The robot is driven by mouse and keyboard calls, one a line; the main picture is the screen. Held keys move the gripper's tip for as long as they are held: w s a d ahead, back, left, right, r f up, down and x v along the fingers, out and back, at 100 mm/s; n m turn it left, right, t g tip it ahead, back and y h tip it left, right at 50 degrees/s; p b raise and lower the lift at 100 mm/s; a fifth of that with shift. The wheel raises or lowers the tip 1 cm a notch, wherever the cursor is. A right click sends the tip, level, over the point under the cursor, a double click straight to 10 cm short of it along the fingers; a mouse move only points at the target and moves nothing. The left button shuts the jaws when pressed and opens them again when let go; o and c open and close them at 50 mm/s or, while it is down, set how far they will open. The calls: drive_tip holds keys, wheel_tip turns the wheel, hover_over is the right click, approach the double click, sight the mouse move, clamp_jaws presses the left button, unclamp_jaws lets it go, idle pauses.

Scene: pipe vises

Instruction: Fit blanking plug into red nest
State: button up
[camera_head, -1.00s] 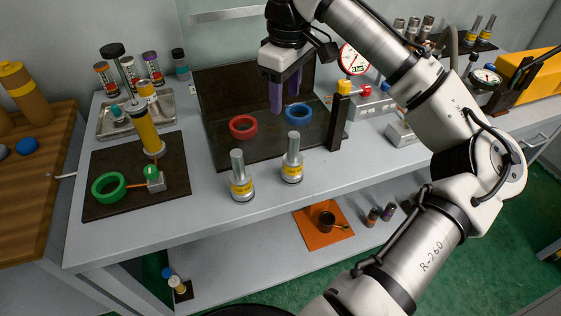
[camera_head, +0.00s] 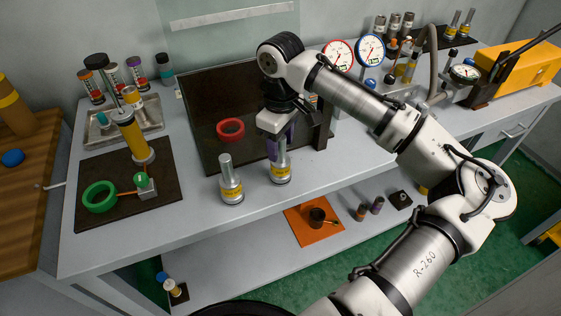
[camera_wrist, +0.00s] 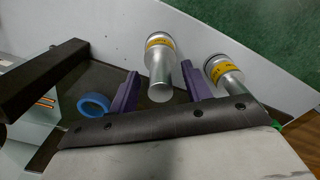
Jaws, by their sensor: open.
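Two alike silver plugs with yellow bands stand upright at the bench's front edge: a left plug (camera_head: 231,184) and a right plug (camera_head: 281,172). Their labels are too small to read. The red nest (camera_head: 230,129) is a ring lying on the dark mat behind them, with nothing in it. My gripper (camera_head: 279,148) is open over the right plug. In the wrist view its purple fingers (camera_wrist: 160,82) lie on both sides of that plug's stem (camera_wrist: 159,70); I cannot tell whether they touch it. The left plug (camera_wrist: 223,74) shows outside the right-hand finger.
A blue ring (camera_wrist: 93,105) lies on the mat, hidden by my arm in the head view. A dark post (camera_head: 321,125) stands at the mat's right. A green ring (camera_head: 99,196) and a yellow cylinder (camera_head: 132,137) are on another mat at left. Gauges (camera_head: 371,48) stand behind right.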

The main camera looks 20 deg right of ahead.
drive_tip(key=shift+f, duration=0.95)
drive_tip(key=shift+c, duration=0.3)
clamp_jaws()
